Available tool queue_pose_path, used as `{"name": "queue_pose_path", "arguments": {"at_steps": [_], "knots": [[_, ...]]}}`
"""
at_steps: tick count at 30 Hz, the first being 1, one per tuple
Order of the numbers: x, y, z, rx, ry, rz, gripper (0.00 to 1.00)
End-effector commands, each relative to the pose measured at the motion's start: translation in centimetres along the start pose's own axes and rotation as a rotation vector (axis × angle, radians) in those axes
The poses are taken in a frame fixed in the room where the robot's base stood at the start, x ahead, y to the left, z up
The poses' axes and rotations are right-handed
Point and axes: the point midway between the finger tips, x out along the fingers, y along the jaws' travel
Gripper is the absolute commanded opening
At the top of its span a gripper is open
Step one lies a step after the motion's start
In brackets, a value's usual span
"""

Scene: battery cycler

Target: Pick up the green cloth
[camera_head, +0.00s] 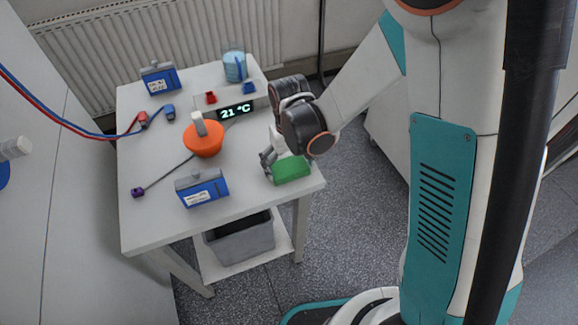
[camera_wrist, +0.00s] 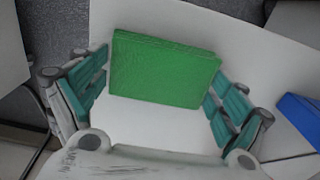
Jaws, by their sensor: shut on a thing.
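The green cloth (camera_head: 291,170) is a folded rectangular block at the front right corner of the white table (camera_head: 150,232). In the wrist view the green cloth (camera_wrist: 165,70) sits between the two teal-padded fingers of my gripper (camera_wrist: 160,88). The right finger meets its right end, and the left finger lies close along its left end. In the head view my gripper (camera_head: 271,164) reaches down to the cloth from above and partly hides its far side. I cannot tell whether the cloth is clear of the tabletop.
A blue battery (camera_head: 203,188) stands left of the cloth, and another (camera_head: 160,78) is at the back left. An orange round object (camera_head: 203,139), a temperature display (camera_head: 236,111) and a blue cup (camera_head: 235,66) are farther back. A grey bin (camera_head: 243,240) is on the lower shelf.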

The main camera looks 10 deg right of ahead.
Motion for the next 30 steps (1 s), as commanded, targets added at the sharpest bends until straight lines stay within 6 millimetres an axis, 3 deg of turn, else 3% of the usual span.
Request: {"name": "queue_pose_path", "arguments": {"at_steps": [5,11,24,30], "knots": [[-0.5,0.0,0.0,0.000,0.000,0.000,0.69],[-2.8,0.0,0.0,0.000,0.000,0.000,0.69],[-14.3,0.0,0.1,0.000,0.000,0.000,0.69],[-18.0,0.0,0.1,0.000,0.000,0.000,0.69]]}}
